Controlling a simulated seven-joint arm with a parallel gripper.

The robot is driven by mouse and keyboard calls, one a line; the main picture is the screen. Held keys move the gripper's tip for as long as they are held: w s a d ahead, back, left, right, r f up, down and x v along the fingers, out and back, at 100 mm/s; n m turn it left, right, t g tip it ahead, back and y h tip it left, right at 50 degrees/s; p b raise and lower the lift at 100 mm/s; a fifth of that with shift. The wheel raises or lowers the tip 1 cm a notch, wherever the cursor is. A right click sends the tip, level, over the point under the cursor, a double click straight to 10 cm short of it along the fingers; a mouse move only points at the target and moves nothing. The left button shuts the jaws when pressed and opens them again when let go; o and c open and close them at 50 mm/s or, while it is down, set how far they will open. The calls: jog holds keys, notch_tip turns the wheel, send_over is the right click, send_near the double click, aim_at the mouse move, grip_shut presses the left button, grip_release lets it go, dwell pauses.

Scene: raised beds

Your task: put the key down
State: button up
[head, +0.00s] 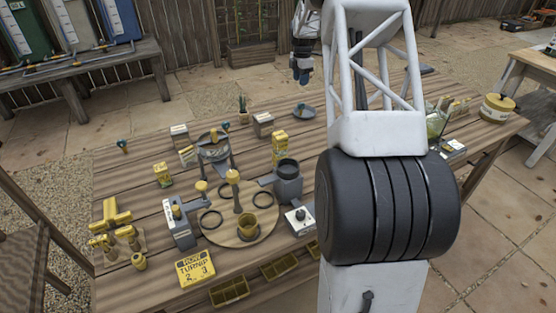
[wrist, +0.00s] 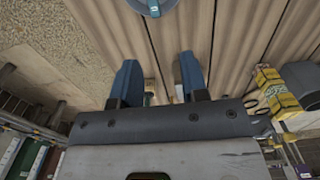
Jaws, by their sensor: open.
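My gripper (head: 302,78) is above the far edge of the table, with its blue fingers pointing down. In the wrist view its two blue fingers (wrist: 157,88) are apart, with no object visible between them. A small round grey dish (head: 304,111) stands on the table below and near the gripper, with a small teal thing on it. A round grey-blue piece with a teal part (wrist: 152,6), cut off by the top edge, shows in the wrist view. I cannot make out a key for certain in either view.
A lidded tub (head: 497,108) stands at the right end. My arm hides part of the table.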

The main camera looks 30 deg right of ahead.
jog(key=s+a+r+m+t, duration=0.1)
jog(key=s+a+r+m, duration=0.3)
jog(key=s+a+r, duration=0.65)
jog(key=s+a+r+m, duration=0.4)
jog(key=s+a+r, duration=0.3)
jog(key=s+a, duration=0.65)
jog(key=s+a+f+m, duration=0.1)
jog(key=s+a+m, duration=0.2)
jog(key=s, duration=0.8)
jog(key=s+a+f+m+t, duration=0.1)
jog(key=s+a+m, duration=0.2)
jog(key=s+a, duration=0.4)
jog(key=s+a+f+m, duration=0.1)
jog(key=s+a+m, duration=0.2)
jog(key=s, duration=1.1)
jog(key=a, duration=0.3)
jog(key=shift+s+f+m+t, duration=0.2)
jog(key=shift+s+m+t, duration=0.1)
jog(key=shift+s+m, duration=0.1)
jog(key=shift+o, duration=0.4)
